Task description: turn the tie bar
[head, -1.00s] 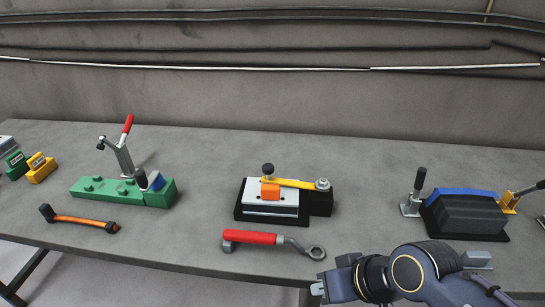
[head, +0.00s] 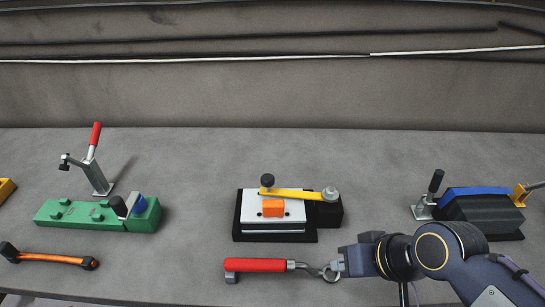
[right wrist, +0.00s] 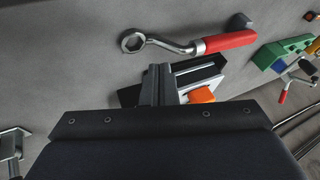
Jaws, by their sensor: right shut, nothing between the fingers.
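The yellow tie bar (head: 295,194) lies across the top of a fixture with a white plate (head: 262,223) and black base (head: 246,237). It has a black knob (head: 267,181) at its left end and a metal nut (head: 330,193) at its right end. An orange block (head: 273,208) sits in front of the bar. My right gripper (head: 337,268) is shut and empty, low in front of the fixture, beside the ring end of a red-handled wrench (head: 255,265) in the picture. In the right wrist view its closed fingers (right wrist: 158,70) partly cover the fixture; the bar cannot be made out there.
The wrench (right wrist: 225,41) lies on the grey table. A green fixture (head: 90,217) with a red-handled clamp (head: 95,135) stands at the left, an orange-handled tool (head: 50,259) in front of it. A black and blue block (head: 480,209) with clamps stands at the right. Bare table lies between the fixtures.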

